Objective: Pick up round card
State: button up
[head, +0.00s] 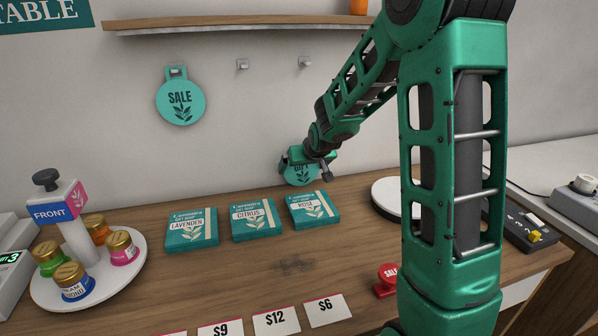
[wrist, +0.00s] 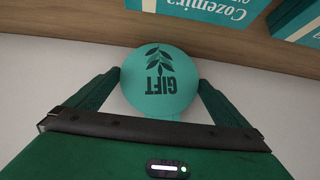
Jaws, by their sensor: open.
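A round teal card marked GIFT, with a leaf print (wrist: 150,72), lies between my two green fingers in the wrist view and appears upside down. In the head view the lower part of this card (head: 300,178) shows below my gripper (head: 304,161), near the wall behind the boxes. My gripper (wrist: 160,84) is open, with one finger on each side of the card. Whether the fingers touch it I cannot tell. The card's top is hidden by the gripper. Another round teal card, marked SALE (head: 180,103), hangs on the wall at left.
Teal boxes Lavender (head: 192,229), Citrus (head: 256,218) and Rose (head: 313,210) lie on the wooden counter. Two empty wall hooks (head: 242,65) are under the shelf (head: 230,26). A round tray (head: 134,272) with several jars is at left.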

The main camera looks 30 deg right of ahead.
jog(key=c, duration=0.8)
jog(key=shift+o, duration=0.2)
jog(key=shift+r, duration=0.15)
jog(key=shift+r, duration=0.25)
jog(key=s+a+r, duration=0.3)
jog(key=a+r, duration=0.7)
jog(key=a, duration=0.1)
jog(key=shift+a+r, duration=0.15)
